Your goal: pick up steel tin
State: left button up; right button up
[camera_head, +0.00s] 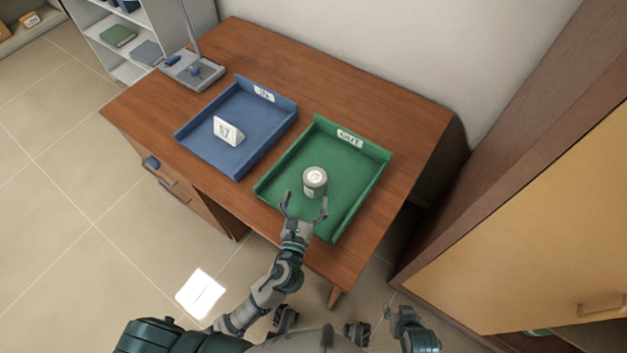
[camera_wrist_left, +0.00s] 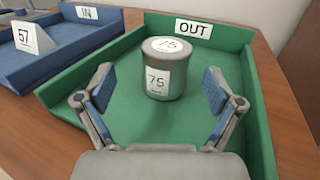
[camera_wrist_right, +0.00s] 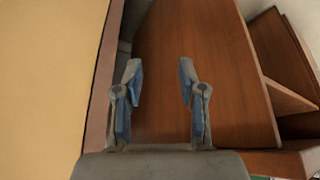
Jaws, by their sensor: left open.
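The steel tin (camera_head: 315,181) stands upright in the green OUT tray (camera_head: 268,187) on the desk. It is a short grey cylinder with white labels reading 75, as the left wrist view shows (camera_wrist_left: 164,72). My left gripper (camera_head: 305,205) is open and empty, just in front of the tin at the tray's near edge. In the left wrist view its fingers (camera_wrist_left: 160,92) are spread wide, with the tin ahead between them and apart from both. My right gripper (camera_wrist_right: 160,85) is open and empty, off to the right of the desk in the head view.
A blue IN tray (camera_head: 262,140) with a white sign reading 57 (camera_head: 228,131) lies left of the green tray. A grey device (camera_head: 192,72) stands at the desk's far left. A yellow-fronted cabinet (camera_head: 530,240) is on the right. The bare desktop (camera_head: 418,120) right of the tray is clear.

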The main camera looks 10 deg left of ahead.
aim_at(313, 188)
pick_arm(q)
jog(key=w, duration=0.4)
jog(key=shift+d+f, duration=0.15)
jog(key=shift+d, duration=0.1)
jog(key=shift+w+d+b, duration=0.25)
jog(key=shift+b, duration=0.05)
jog(key=shift+w+d, duration=0.2)
jog(key=shift+w, duration=0.15)
jog(key=w, duration=0.1)
jog(key=w+b, duration=0.1)
jog(key=w, duration=0.2)
jog(key=shift+w+a+f, duration=0.15)
jog(key=shift+a+f, duration=0.05)
jog(key=shift+a, duration=0.15)
jog(key=shift+a+r, duration=0.1)
jog(key=shift+a, duration=0.1)
jog(key=shift+d+r, duration=0.1)
jog(key=shift+d, duration=0.4)
jog(key=c, duration=1.3)
pick_arm(e)
jog(key=w+a+r+t+y, duration=0.1)
jog(key=w+r+t, duration=0.1)
jog(key=w+t, duration=0.2)
jog(key=w, duration=0.3)
jog(key=shift+a, duration=0.15)
